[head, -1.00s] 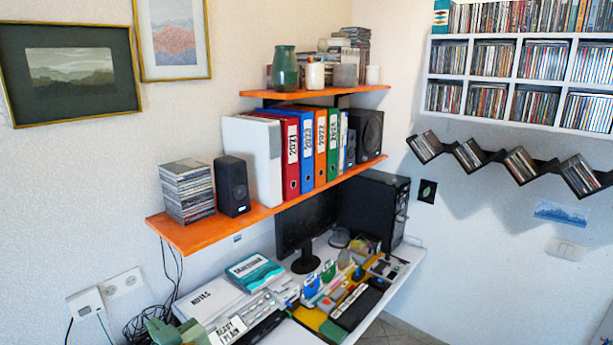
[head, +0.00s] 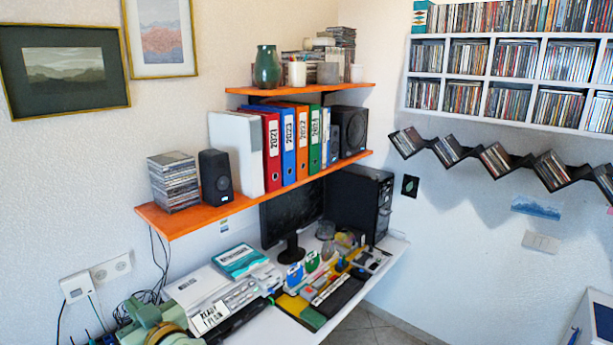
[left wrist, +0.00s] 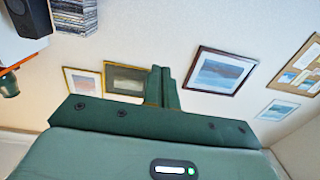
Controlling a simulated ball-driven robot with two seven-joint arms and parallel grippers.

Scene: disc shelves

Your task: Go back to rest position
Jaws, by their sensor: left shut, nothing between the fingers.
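My left gripper (head: 150,322) shows only in part at the bottom left of the head view, in front of the desk. In the left wrist view its two green fingers (left wrist: 162,86) are together, with nothing between them. Behind them in that view are a pale wall and framed pictures. My right gripper is in neither view.
A desk (head: 262,328) with a monitor (head: 291,215), notes and stationery stands ahead. Above it are an orange shelf (head: 180,222) with binders and speakers, and a smaller orange shelf (head: 330,90). CD racks (head: 478,84) hang on the right wall. Floor shows right of the desk.

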